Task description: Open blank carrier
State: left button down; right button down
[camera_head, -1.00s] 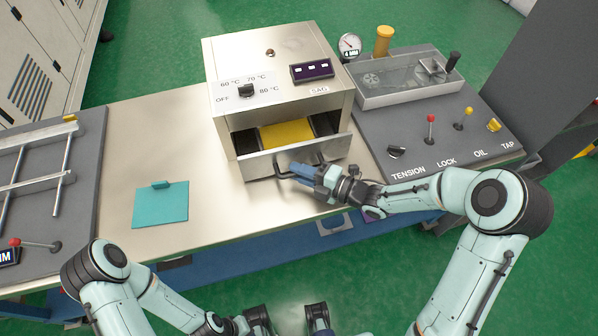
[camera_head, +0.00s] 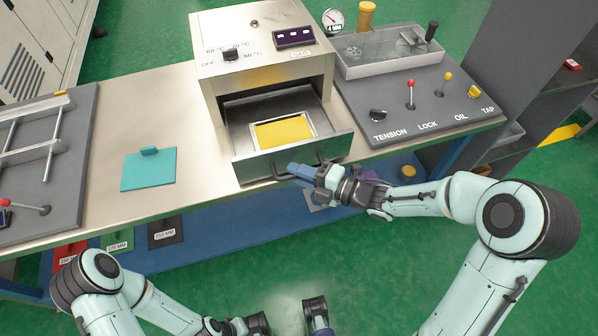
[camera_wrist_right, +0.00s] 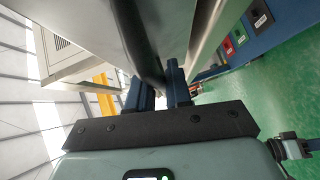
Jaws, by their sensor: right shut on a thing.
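The blank carrier (camera_head: 241,168) is a metal drawer with a dark handle (camera_head: 281,175) at the front of the heater box (camera_head: 215,76). It is pulled well out, and a yellow blank (camera_head: 283,132) lies in a light frame inside it. My right gripper (camera_head: 303,170) is shut on the right part of the handle. In the right wrist view the dark handle bar (camera_wrist_right: 146,55) runs between the blue fingers (camera_wrist_right: 158,88).
A teal plate (camera_head: 148,172) lies on the bare bench top left of the carrier. A grey control panel (camera_head: 430,118) with knobs and levers stands to the right. A blue shelf (camera_head: 215,240) runs below the bench. A rail frame (camera_head: 45,150) is at far left.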

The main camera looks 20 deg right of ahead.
jog(key=c, duration=1.2)
grip_release()
jog(key=shift+o, duration=0.2)
jog(key=v, duration=1.3)
jog(key=shift+d+p, duration=0.15)
jog(key=shift+p, duration=0.25)
jog(key=shift+s, duration=0.1)
